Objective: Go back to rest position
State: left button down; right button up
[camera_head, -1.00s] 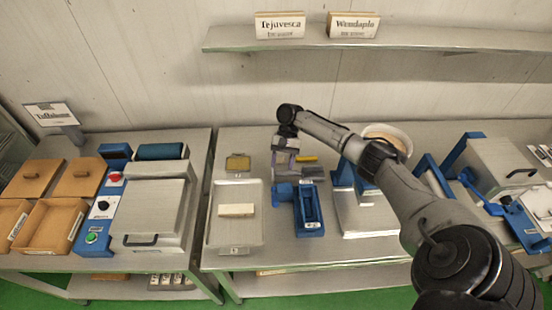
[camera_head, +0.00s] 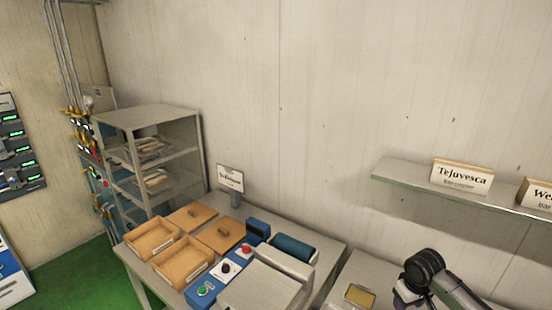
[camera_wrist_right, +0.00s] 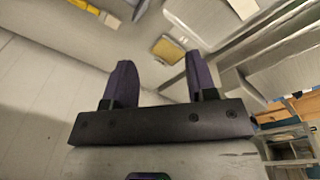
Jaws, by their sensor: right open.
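My right gripper (camera_wrist_right: 160,65) shows in the right wrist view with its two dark purple fingers apart and nothing between them. In the head view my right arm comes in at the lower right corner, its dark wrist joint over the edge of a table. The gripper itself is mostly cut off by the bottom edge there. My left gripper is in neither view.
A table holds brown wooden boxes (camera_head: 152,238) and a machine with a blue control panel (camera_head: 228,268). A yellow pad (camera_head: 360,296) lies near my right arm. A wall shelf (camera_head: 400,176) bears name signs (camera_head: 462,176). A wire rack (camera_head: 150,150) stands at the left.

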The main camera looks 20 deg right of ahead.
jog(key=w+a+r+n+t+h, duration=0.25)
jog(key=a+r+n+t, duration=0.2)
jog(key=a, duration=0.45)
jog(key=s+a+r+n+t+p, duration=0.1)
jog(key=s+a+r+t+p, duration=0.15)
jog(key=a, duration=0.45)
jog(key=s+a+r+n+t+p, duration=0.1)
jog(key=s+a+r+p, duration=0.1)
jog(key=s+a, duration=0.3)
jog(key=s+a+f+m+g+y+p, duration=0.1)
jog(key=s+a+f+p, duration=0.1)
jog(key=s, duration=0.5)
jog(key=s+a+f+m+g+y+p, duration=0.1)
jog(key=s+a+f+g+p, duration=0.1)
jog(key=s+a, duration=0.3)
jog(key=s+a+f+m+g+y+p, duration=0.1)
jog(key=s+a+f+g+p, duration=0.1)
jog(key=s, duration=0.9)
jog(key=shift+s+a+f, duration=0.25)
jog(key=shift+a+f, duration=0.55)
jog(key=shift+a, duration=0.2)
jog(key=shift+y, duration=0.25)
